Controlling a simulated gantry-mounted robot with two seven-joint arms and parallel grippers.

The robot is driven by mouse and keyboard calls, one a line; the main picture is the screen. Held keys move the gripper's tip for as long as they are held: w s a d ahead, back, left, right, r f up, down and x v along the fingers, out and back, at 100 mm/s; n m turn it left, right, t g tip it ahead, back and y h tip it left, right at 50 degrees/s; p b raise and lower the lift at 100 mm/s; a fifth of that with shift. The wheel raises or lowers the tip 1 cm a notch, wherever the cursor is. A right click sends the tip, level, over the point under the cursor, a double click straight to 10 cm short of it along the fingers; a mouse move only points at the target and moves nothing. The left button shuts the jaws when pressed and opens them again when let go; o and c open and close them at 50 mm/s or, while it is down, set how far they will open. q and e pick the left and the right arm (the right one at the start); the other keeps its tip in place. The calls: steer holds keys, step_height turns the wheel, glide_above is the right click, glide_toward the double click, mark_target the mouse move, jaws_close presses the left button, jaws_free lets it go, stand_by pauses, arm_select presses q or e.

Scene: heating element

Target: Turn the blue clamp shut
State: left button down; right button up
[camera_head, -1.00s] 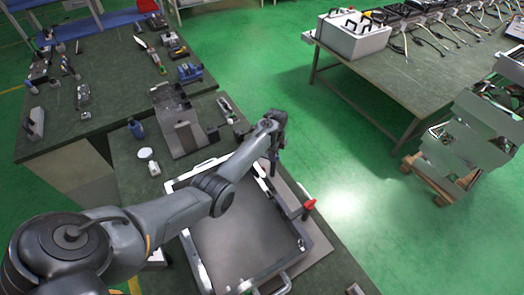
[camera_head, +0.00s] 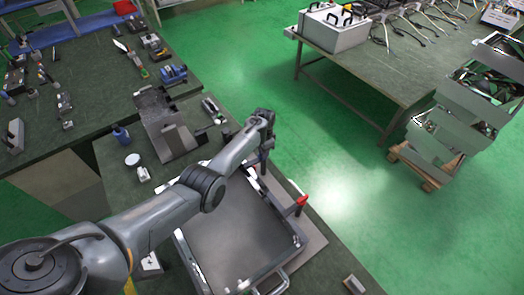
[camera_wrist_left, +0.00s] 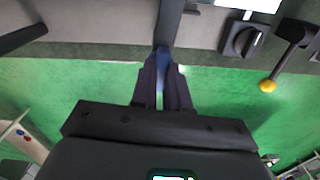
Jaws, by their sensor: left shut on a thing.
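My left gripper (camera_head: 264,160) points down at the far right edge of the metal frame (camera_head: 296,243), which holds a dark grey plate. In the left wrist view, the left gripper (camera_wrist_left: 163,90) has its two dark fingers shut on the blue clamp (camera_wrist_left: 163,56). Only a small blue part of the clamp shows between and above the fingertips. In the head view, the arm and gripper hide the blue clamp. A red clamp handle (camera_head: 302,200) stands at the frame's right side, apart from the gripper. My right gripper is not in view.
A grey bracket fixture (camera_head: 171,139), a blue bottle (camera_head: 121,134) and a white-capped item (camera_head: 132,160) stand behind the frame. In the left wrist view, a black knob (camera_wrist_left: 242,40) and a yellow-tipped lever (camera_wrist_left: 267,86) are to the right. Green floor lies beyond the table edge.

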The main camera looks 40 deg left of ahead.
arm_select(q)
steer(key=shift+n, duration=0.6)
steer(key=c, duration=1.1)
jaws_free()
steer(key=shift+r, duration=0.1)
steer(key=shift+r, duration=0.25)
steer(key=shift+r+p, duration=0.55)
steer(key=shift+r, duration=4.55)
